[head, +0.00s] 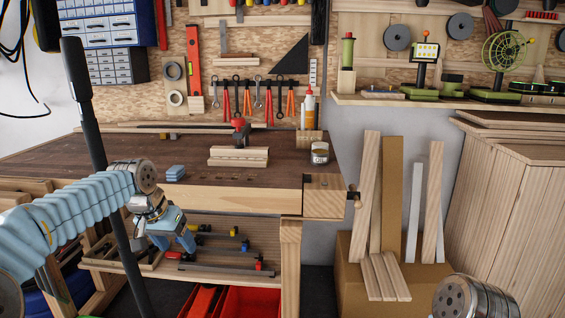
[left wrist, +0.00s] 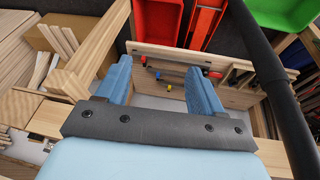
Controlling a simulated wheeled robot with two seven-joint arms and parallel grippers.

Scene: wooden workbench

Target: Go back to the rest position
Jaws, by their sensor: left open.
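My left gripper (head: 178,246) hangs in front of the workbench's (head: 250,196) front edge, below the level of its top, fingers pointing down. It is open, with nothing between its fingers. In the left wrist view my left gripper (left wrist: 160,78) shows two separate blue fingers above the lower shelf. Only a silver joint of my right arm shows at the lower right of the head view; the right gripper is out of view.
A small blue block (head: 176,172), a wooden block with a groove (head: 238,156) and a tin (head: 320,153) stand on the bench. Clamps (head: 235,262) lie on the lower shelf, with red bins (head: 250,301) below. A dark upright post (head: 95,140) stands close beside my left arm.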

